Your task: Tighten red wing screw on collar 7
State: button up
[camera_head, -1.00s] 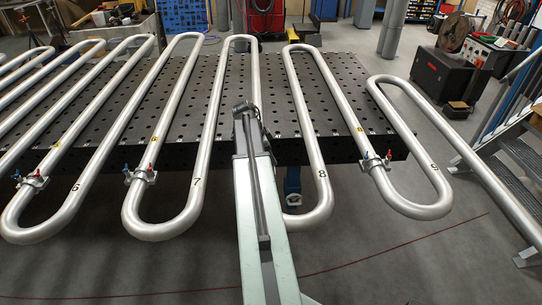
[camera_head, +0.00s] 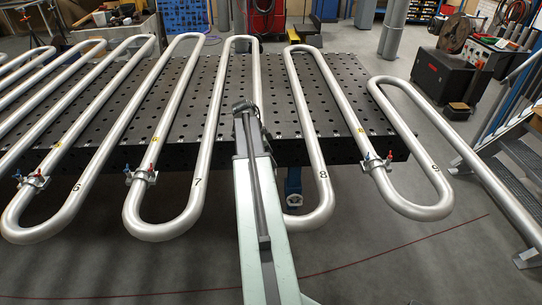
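Silver serpentine tubes run over a dark perforated table, with U bends hanging past its front edge. The bend marked 7 (camera_head: 197,182) carries a clamp collar (camera_head: 141,177) on its left limb. I take this as collar 7, but its small yellow tag is unreadable. A red wing screw (camera_head: 152,167) stands at the collar's right side and a blue one (camera_head: 127,168) at its left. How tight they are cannot be told. My gripper (camera_head: 246,106) is at the far end of my arm, right of bend 7 and apart from the collar. Its fingers cannot be made out.
Similar collars with red and blue screws sit on bend 6 (camera_head: 34,180) and bend 9 (camera_head: 376,162). My arm hides part of bend 8 (camera_head: 322,190). The perforated table (camera_head: 345,150) lies beneath the tubes. Metal stairs (camera_head: 520,160) stand at the right.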

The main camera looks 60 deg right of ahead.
jog(key=shift+s, duration=0.1)
jog(key=shift+a+r+p, duration=0.1)
jog(key=shift+r+p, duration=0.45)
jog(key=p+v, duration=0.6)
jog(key=shift+w+a+r, duration=0.2)
jog(key=shift+w+r, duration=0.1)
